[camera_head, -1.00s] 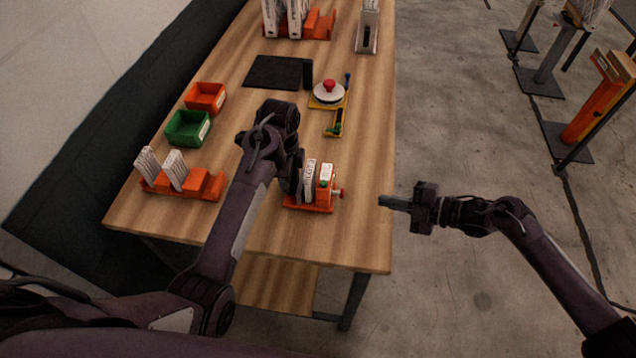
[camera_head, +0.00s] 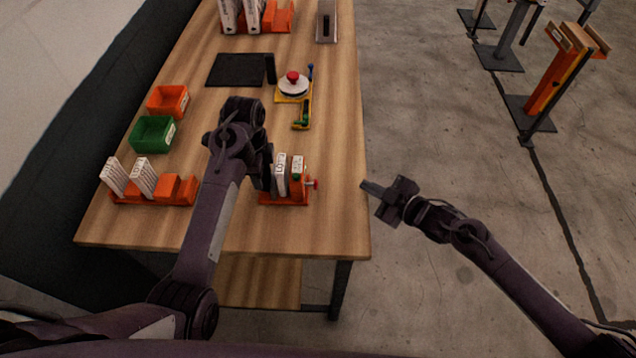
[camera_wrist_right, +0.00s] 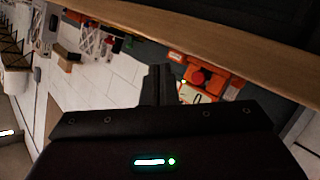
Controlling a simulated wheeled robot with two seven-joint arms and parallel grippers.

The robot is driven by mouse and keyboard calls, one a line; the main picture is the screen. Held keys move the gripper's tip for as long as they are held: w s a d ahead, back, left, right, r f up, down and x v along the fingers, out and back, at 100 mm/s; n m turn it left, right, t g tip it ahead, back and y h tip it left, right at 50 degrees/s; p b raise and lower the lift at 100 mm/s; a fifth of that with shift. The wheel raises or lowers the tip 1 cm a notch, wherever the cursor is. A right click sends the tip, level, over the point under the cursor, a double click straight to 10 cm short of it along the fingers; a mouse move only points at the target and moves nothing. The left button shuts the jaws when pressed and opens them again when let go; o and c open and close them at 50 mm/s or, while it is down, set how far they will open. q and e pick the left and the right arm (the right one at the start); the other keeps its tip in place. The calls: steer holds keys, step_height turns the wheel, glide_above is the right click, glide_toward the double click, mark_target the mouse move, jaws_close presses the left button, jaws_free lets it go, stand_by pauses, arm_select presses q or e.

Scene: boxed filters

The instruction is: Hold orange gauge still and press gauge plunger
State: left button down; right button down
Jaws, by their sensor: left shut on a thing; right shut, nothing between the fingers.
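The orange gauge (camera_head: 285,199) sits near the table's front right part, with white boxes (camera_head: 281,176) upright in it. Its red plunger knob (camera_head: 315,184) sticks out on the right side; a red round knob also shows in the right wrist view (camera_wrist_right: 199,78). My left gripper (camera_head: 269,181) is at the gauge's left side, shut on it; its fingertips are largely hidden. My right gripper (camera_head: 364,185) is shut and empty, at the table's right edge, apart from the plunger and pointing toward it. Its closed fingers show in the right wrist view (camera_wrist_right: 160,82).
An orange rack (camera_head: 150,190) with white boxes stands left on the table (camera_head: 330,230). Green (camera_head: 153,134) and orange (camera_head: 167,101) bins, a black mat (camera_head: 240,70) and a yellow-based dial device (camera_head: 294,88) lie farther back. The space between plunger and right gripper is clear.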

mark_target(331, 195)
steer(key=shift+s+a, duration=0.15)
steer(key=shift+a, duration=2.05)
steer(key=shift+s+a, duration=0.1)
steer(key=shift+a, duration=2.05)
steer(key=shift+a, duration=0.1)
steer(key=shift+a, duration=0.35)
